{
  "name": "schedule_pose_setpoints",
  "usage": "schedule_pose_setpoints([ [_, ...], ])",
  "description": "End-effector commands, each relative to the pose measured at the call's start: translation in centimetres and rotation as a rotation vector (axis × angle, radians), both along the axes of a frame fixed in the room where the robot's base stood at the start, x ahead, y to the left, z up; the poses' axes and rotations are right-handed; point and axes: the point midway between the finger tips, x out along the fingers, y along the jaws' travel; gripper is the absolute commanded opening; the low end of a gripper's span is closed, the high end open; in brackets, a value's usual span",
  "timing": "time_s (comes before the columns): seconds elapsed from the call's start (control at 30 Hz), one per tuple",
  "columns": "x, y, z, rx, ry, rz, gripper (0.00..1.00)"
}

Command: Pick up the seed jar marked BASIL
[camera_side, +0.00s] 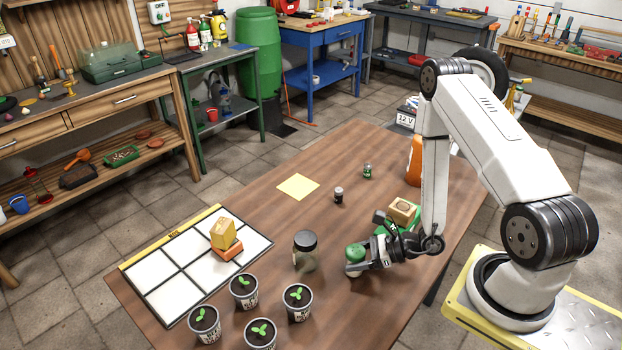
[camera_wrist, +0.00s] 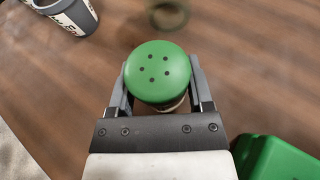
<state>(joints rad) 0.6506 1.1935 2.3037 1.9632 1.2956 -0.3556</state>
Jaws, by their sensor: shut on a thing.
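A jar with a green lid with several small holes (camera_side: 355,252) is between the two fingers of my gripper (camera_side: 362,262). In the wrist view my gripper (camera_wrist: 159,92) is shut on this green-lidded jar (camera_wrist: 158,66), with a finger on each side. The jar looks upright and at or close to the tabletop; I cannot tell if it touches. Its label is hidden, so I cannot read a name.
Several seedling pots (camera_side: 243,290) stand at the front left, beside a white grid mat (camera_side: 165,265) bearing yellow and orange blocks (camera_side: 224,235). A green box (camera_wrist: 275,158) is close at my gripper's right in the wrist view. A yellow note (camera_side: 298,187) lies farther back.

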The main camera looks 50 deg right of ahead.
Motion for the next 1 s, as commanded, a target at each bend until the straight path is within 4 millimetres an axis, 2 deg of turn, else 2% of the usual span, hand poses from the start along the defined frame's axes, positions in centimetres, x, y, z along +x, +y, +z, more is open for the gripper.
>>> schedule_pose_setpoints([
  [0.37,0.0,0.0,1.8,-0.001,-0.001,0.0,0.07],
  [1.0,0.0,0.0,8.4,-0.002,-0.003,0.0,0.07],
])
